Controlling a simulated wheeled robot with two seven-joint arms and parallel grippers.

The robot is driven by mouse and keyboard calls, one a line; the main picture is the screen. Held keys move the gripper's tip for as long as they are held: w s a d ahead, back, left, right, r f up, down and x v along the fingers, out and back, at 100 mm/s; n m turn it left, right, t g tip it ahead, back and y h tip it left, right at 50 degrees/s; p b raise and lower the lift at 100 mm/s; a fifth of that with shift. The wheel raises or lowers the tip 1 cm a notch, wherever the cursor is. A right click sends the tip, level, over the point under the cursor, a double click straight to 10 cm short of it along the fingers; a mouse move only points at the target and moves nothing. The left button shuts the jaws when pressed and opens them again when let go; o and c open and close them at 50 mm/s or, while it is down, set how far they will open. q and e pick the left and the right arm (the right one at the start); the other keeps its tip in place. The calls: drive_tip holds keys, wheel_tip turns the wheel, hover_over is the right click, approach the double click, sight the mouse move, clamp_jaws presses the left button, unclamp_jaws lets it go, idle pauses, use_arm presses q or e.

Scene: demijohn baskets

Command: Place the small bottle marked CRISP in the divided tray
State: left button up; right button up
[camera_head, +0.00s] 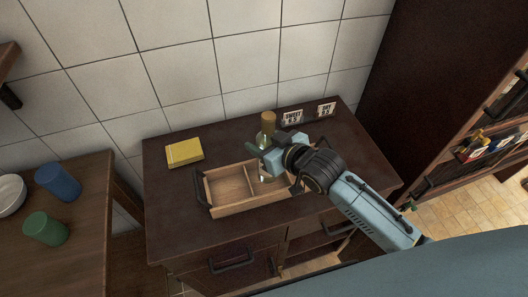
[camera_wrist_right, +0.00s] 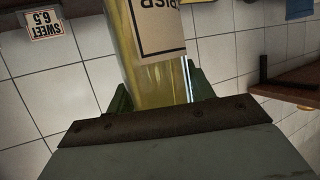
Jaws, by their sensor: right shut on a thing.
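The small bottle (camera_head: 267,128) has pale yellow contents and a tan top. It stands roughly upright in my right gripper (camera_head: 262,158). In the right wrist view the bottle (camera_wrist_right: 158,75) is between the fingers, and its upside-down label is partly cut off, with letters ending in "RISP" showing. My right gripper is shut on it, over the back right part of the divided tray (camera_head: 228,209). The tray is light wood with a divider and dark handles. My gripper hides part of its right compartment, and I cannot tell whether the bottle touches the tray. My left gripper is out of view.
A yellow block (camera_head: 184,152) lies at the cabinet top's back left. Cards reading SWEET 6.5 (camera_head: 292,117) and DRY 0.5 (camera_head: 326,109) stand at the back. A blue cup (camera_head: 58,182) and a green cup (camera_head: 46,229) are on the left table. The cabinet top's left front is clear.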

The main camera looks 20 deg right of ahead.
drive_tip(key=shift+w+f, duration=0.15)
drive_tip(key=shift+f, duration=1.75)
drive_tip(key=o, duration=1.5)
drive_tip(key=shift+f, duration=0.2)
drive_tip(key=shift+r, duration=0.15)
drive_tip(key=v, duration=1.2)
